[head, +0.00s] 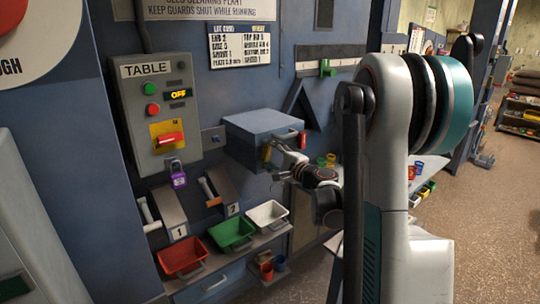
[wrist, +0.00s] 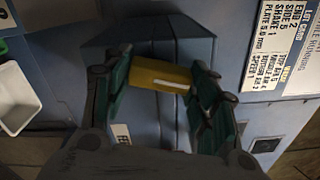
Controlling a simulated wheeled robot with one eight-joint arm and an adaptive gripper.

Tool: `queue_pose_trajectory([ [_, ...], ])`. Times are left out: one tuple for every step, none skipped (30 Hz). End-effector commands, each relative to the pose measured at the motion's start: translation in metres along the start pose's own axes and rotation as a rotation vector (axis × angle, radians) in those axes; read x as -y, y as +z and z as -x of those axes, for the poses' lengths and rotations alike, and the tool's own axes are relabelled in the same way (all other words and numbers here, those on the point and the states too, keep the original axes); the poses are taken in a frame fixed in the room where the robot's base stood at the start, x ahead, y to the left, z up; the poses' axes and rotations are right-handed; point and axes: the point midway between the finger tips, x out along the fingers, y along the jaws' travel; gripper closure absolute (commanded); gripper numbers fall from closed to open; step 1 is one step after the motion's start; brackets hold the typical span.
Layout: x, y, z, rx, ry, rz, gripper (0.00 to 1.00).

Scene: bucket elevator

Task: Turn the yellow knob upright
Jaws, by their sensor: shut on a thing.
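The yellow knob (wrist: 160,74) is between the two fingers of my gripper (wrist: 161,80) in the wrist view. A white line runs along its lower right part, lying nearly level in that picture. One finger is against its left end and the other against its right end. The knob's exact turn cannot be told from the head view.
A grey TABLE control panel (head: 155,110) with a red switch and purple padlock (head: 177,174) is left of the box. Red (head: 182,257), green (head: 232,233) and white (head: 267,214) trays sit below. A lot card (head: 240,44) hangs above. Open floor is at right.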

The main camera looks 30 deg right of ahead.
Motion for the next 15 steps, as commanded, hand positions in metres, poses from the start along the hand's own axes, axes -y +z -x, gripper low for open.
queue_pose_trajectory([
  [-0.0004,0.0001,0.0001,0.000,0.000,0.038,0.71],
  [-0.0004,0.0001,0.0001,0.000,0.000,0.061,0.71],
  [-0.0004,0.0001,0.0001,0.000,0.000,0.091,0.71],
  [-0.0004,0.0001,0.0001,0.000,0.001,0.112,0.71],
  [-0.0004,0.0001,0.0001,0.000,0.001,0.133,0.71],
  [-0.0004,0.0001,0.0001,0.000,0.001,0.157,0.71],
  [-0.0005,0.0001,0.0001,0.000,0.001,0.175,0.71],
  [-0.0005,0.0001,0.0001,0.000,0.001,0.192,0.71],
  [-0.0005,0.0001,0.0001,0.000,0.001,0.212,0.71],
  [-0.0005,0.0001,0.0001,0.000,0.001,0.226,0.71],
  [-0.0005,0.0001,0.0001,0.000,0.001,0.238,0.71],
  [-0.0005,0.0002,0.0001,0.000,0.001,0.255,0.71],
  [-0.0005,0.0002,0.0001,0.000,0.001,0.264,0.71],
  [-0.0005,0.0002,0.0001,0.000,0.001,0.273,0.71],
  [-0.0006,0.0002,0.0001,0.000,0.001,0.285,0.71],
])
